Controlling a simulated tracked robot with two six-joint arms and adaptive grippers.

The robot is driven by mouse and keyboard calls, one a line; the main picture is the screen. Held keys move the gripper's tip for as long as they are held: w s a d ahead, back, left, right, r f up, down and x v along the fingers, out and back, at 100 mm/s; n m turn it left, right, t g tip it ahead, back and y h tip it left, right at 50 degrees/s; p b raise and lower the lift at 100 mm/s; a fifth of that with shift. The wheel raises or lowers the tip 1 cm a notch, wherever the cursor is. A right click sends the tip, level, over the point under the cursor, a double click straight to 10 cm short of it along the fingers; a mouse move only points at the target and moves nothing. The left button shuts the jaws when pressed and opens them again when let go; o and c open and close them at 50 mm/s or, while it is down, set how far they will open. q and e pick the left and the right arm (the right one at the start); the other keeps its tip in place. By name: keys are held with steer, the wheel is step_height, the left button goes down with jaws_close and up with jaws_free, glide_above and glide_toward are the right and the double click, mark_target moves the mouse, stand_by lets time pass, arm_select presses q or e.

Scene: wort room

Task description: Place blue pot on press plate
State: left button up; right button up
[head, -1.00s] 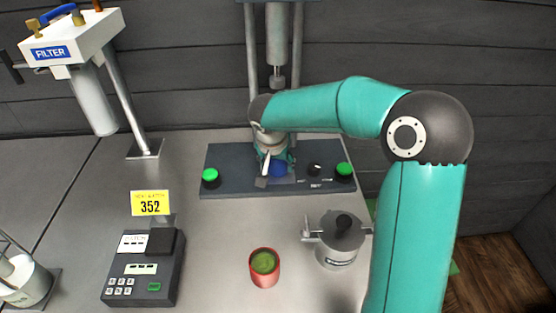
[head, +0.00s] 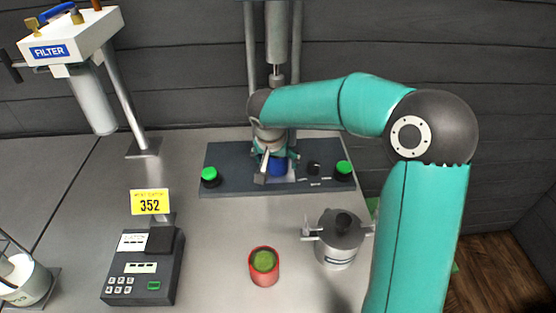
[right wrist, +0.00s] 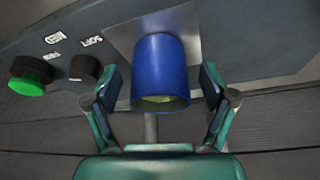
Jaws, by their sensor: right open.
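The blue pot (right wrist: 160,72) stands on the silver press plate (right wrist: 198,38) in the right wrist view. In the head view the pot (head: 277,167) is partly hidden behind my right gripper (head: 275,158) and its wrist. My right gripper (right wrist: 160,100) is open, with one finger on each side of the pot and a visible gap at both sides. The pot's open end faces the wrist camera and looks greenish inside. The press plate lies on the dark press base (head: 232,180), between two green buttons. My left gripper does not show.
A red pot with green contents (head: 264,268) stands on the counter in front of the press. A lidded metal pot (head: 340,240) is at right. A keypad scale (head: 145,268) and filter stand (head: 70,40) are at left. The press ram (head: 276,50) hangs above.

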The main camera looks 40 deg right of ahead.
steer(key=v, duration=1.1)
steer(key=shift+r, duration=0.1)
